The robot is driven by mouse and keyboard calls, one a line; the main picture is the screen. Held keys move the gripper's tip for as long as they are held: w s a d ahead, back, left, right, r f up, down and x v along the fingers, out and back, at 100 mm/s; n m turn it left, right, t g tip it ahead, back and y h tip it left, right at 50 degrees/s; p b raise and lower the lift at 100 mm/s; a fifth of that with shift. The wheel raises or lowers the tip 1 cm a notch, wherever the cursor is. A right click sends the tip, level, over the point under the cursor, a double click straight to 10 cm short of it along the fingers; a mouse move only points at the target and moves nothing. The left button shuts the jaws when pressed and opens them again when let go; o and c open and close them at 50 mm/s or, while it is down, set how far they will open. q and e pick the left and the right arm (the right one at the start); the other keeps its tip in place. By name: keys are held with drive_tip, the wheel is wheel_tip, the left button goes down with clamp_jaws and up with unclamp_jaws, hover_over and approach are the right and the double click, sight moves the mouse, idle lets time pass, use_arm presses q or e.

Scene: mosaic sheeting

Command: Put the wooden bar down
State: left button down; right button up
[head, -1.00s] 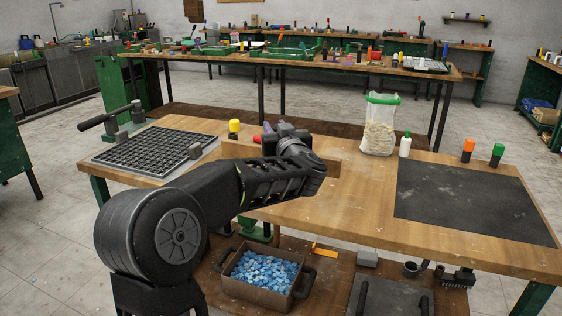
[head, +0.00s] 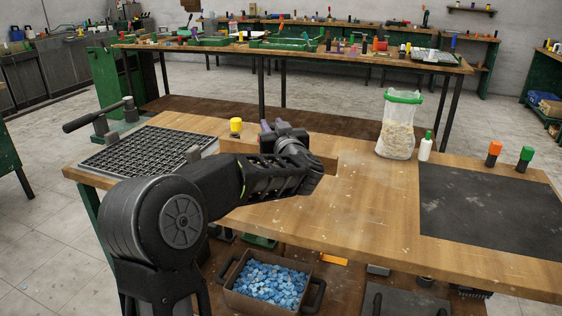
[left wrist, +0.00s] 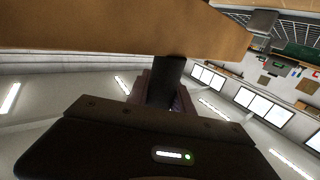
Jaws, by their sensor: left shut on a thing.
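The wooden workbench (head: 290,222) lies below. Whether the bar touches its top is hard to tell. My right gripper is in neither view.
A black grid tray (head: 145,150) lies on the bench at left, by a yellow-capped bottle (head: 236,126). At right are a bag with a green top (head: 398,128), a white bottle (head: 425,148) and a dark mat (head: 490,210). The bench's front middle is clear.

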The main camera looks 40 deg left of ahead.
use_arm(q)
drive_tip(key=shift+f, duration=0.75)
drive_tip(key=shift+f+b, duration=0.65)
drive_tip(key=shift+f, duration=1.9)
drive_tip(key=shift+f, duration=0.1)
drive_tip(key=c, duration=1.1)
unclamp_jaws()
